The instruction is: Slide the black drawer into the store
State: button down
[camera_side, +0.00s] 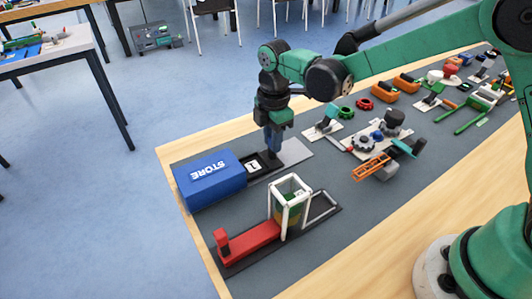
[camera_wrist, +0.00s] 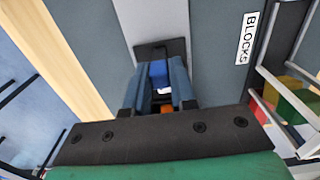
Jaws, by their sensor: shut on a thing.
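The blue store (camera_side: 210,180), lettered STORE in white, stands at the left end of the grey mat. The black drawer (camera_side: 243,170) reaches out of its right side, partly inside and partly showing, with a white marked card (camera_side: 254,166) in it. My gripper (camera_side: 271,153) points down at the drawer's outer end and is shut there on the drawer. In the wrist view its two blue fingers (camera_wrist: 156,80) stand over the drawer's dark end (camera_wrist: 174,46). The fingers hide the exact grip. A blue patch shows between the fingers; I cannot tell what it is.
A light grey strip (camera_side: 294,152) runs on from the drawer's outer end. In front stand a white-framed bin (camera_side: 289,200) with coloured blocks and a red slider (camera_side: 248,239) on a dark base. Gears and an orange lattice piece (camera_side: 375,168) lie to the right.

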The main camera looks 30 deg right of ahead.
jog(key=shift+a, duration=3.15)
jog(key=c, duration=0.6)
grip_release()
jog(key=shift+c, duration=0.2)
notch_tip(320, 180, up, 7)
jog(key=s+d+r+m+t, duration=0.3)
jog(key=s+d+m+t, duration=0.4)
jog(key=s+d+m, duration=0.4)
jog(key=d+m, duration=0.4)
jog(key=m, duration=0.3)
jog(key=shift+s+d, duration=0.3)
jog(key=shift+s, duration=0.1)
